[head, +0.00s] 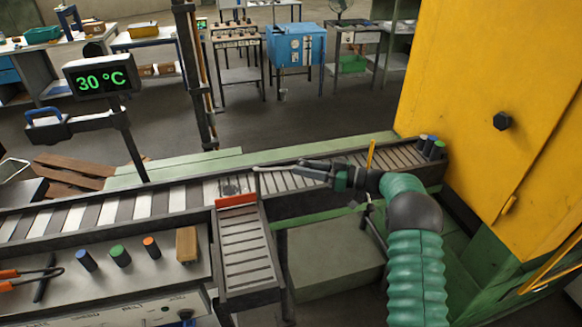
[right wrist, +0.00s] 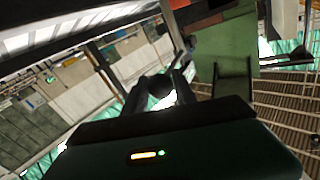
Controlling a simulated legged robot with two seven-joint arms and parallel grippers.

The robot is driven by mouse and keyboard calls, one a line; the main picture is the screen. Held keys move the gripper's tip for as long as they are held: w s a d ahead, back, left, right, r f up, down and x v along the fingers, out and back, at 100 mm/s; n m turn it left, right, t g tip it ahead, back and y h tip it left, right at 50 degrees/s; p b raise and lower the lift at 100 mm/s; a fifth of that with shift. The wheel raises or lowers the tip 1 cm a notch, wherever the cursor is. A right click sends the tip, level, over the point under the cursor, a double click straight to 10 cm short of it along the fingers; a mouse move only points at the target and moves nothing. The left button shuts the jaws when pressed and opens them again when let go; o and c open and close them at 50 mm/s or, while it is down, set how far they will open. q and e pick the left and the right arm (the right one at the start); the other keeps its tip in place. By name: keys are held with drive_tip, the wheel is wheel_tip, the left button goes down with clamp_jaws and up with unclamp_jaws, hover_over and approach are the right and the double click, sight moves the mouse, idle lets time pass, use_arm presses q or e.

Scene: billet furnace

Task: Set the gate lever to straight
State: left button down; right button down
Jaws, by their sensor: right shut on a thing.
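My right gripper (head: 306,170) is over the roller conveyor (head: 210,191), with its arm coming in from the lower right. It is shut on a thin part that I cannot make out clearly. A pale grey rod (head: 274,166) extends left from the fingertips, possibly the gate lever. An orange-red plate (head: 236,199) stands at the mouth of the side chute (head: 246,245), left of the gripper. In the right wrist view the dark fingers (right wrist: 157,95) meet around a dark, rounded piece. My left gripper is not in view.
A yellow furnace housing (head: 490,110) stands at the right. Several coloured cylinders stand at the conveyor's right end, near an upright yellow bar (head: 371,154). The front left bench holds cylinders, a tan block (head: 186,245) and orange-handled tongs (head: 22,273). A display (head: 101,81) reads 30 °C.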

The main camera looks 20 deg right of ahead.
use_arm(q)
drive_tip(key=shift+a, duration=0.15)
use_arm(e)
drive_tip(key=shift+w+r, duration=0.15)
drive_tip(key=shift+r, duration=0.2)
drive_tip(key=c, duration=1.4)
unclamp_jaws()
drive_tip(key=shift+o, duration=1.4)
drive_tip(key=shift+w+f, duration=0.15)
drive_tip(key=shift+o, duration=0.4)
drive_tip(key=shift+w+f, duration=0.2)
drive_tip(key=shift+s+d, duration=0.25)
drive_tip(key=shift+s, duration=0.2)
use_arm(q)
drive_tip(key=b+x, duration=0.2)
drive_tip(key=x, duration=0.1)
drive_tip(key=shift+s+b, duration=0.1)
drive_tip(key=shift+b, duration=0.3)
use_arm(e)
drive_tip(key=v, duration=1.5)
drive_tip(key=shift+s+d, duration=0.2)
drive_tip(key=shift+d, duration=0.15)
drive_tip(key=shift+f, duration=0.1)
